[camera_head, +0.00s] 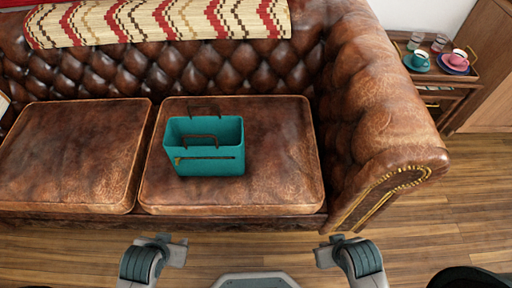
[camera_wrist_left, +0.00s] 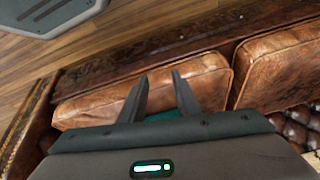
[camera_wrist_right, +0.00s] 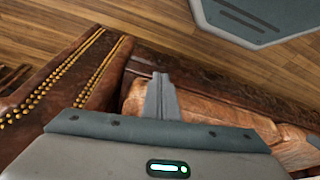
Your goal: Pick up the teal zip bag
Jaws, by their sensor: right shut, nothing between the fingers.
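The teal zip bag (camera_head: 209,146) stands upright on the right seat cushion of the brown leather sofa. It has an open top, two dark handles and a zip across its front. In the left wrist view a small part of the bag (camera_wrist_left: 164,117) shows low between the fingers, mostly hidden by my gripper. My left gripper (camera_wrist_left: 160,76) is open and empty. My right gripper (camera_wrist_right: 161,76) is shut with nothing in it. In the head view both wrists are in front of the sofa, apart from the bag.
The sofa's right armrest (camera_head: 393,140) rises beside the cushion. The left cushion (camera_head: 72,155) is bare. A patterned throw (camera_head: 150,22) lies over the backrest. A side table at the right holds a tray with a teal cup (camera_head: 417,61), a pink cup (camera_head: 457,61) and glasses.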

